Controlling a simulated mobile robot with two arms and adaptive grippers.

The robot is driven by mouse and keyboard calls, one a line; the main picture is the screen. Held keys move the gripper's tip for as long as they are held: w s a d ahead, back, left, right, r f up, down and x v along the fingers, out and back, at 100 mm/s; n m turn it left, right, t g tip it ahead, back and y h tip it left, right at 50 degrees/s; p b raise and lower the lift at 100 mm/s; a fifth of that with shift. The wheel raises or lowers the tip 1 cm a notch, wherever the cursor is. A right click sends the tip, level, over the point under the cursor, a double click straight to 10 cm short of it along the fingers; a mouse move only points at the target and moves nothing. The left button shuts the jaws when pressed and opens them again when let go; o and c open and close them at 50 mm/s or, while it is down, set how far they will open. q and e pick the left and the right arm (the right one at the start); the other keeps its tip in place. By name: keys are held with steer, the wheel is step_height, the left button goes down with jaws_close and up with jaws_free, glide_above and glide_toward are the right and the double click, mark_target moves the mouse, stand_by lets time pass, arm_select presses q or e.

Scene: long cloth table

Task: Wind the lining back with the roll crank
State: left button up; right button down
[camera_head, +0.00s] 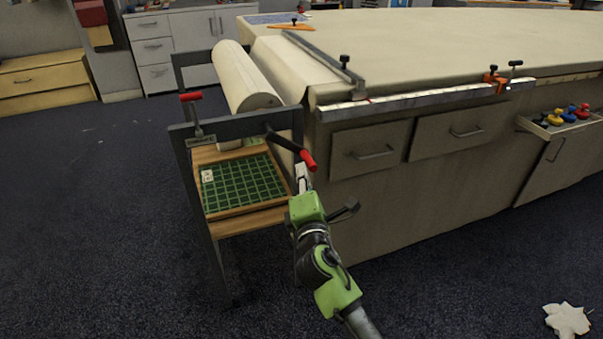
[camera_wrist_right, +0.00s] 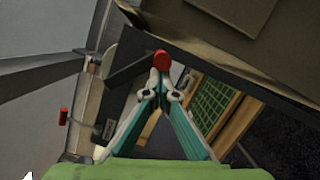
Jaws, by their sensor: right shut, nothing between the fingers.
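The cream lining roll (camera_head: 245,80) lies in a dark metal frame (camera_head: 235,127) at the table's left end. The roll crank (camera_head: 285,142) is a black arm with a red handle (camera_head: 307,160) at the frame's front. My right gripper (camera_head: 302,174) is shut and empty, its tips close to the red handle. In the right wrist view my shut fingertips (camera_wrist_right: 160,78) come together just below the round red handle end (camera_wrist_right: 162,60). I cannot tell whether they touch it. The black crank arm (camera_wrist_right: 130,72) runs left from there. My left gripper is not in view.
A second red-handled lever (camera_head: 190,97) stands on the frame's left. A green cutting mat (camera_head: 240,184) lies on the wooden shelf below the roll. The cloth table (camera_head: 440,50) carries a metal edge rail (camera_head: 420,98) and an orange clamp (camera_head: 495,80).

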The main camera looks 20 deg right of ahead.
steer(key=shift+d+r, duration=0.1)
steer(key=shift+d, duration=0.1)
stand_by(0.3)
